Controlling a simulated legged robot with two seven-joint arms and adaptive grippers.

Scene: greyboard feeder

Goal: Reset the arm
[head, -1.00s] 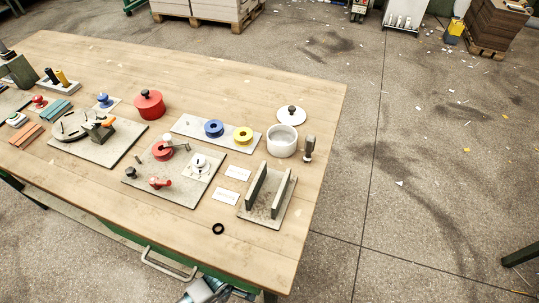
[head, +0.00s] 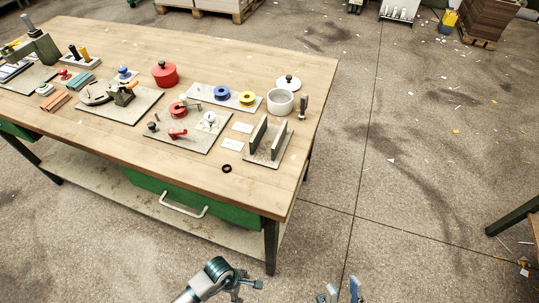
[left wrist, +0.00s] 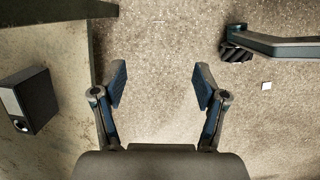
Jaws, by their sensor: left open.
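My left gripper (head: 246,287) is low in the head view, in front of the workbench and apart from it. In the left wrist view its two blue-padded fingers are spread, and the gap between them (left wrist: 160,84) is empty over the speckled floor. My right gripper (head: 341,293) shows only by its bluish fingertips at the bottom edge of the head view, to the right of the left one. Those tips stand apart with nothing seen between them. The rest of the right gripper is cut off by the frame.
The wooden workbench (head: 200,150) stands ahead, with a green drawer (head: 150,184) and its pale handle (head: 183,207) facing me. Its top holds a red pot (head: 164,75), a white cup (head: 280,102) and a grey slotted fixture (head: 268,140).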

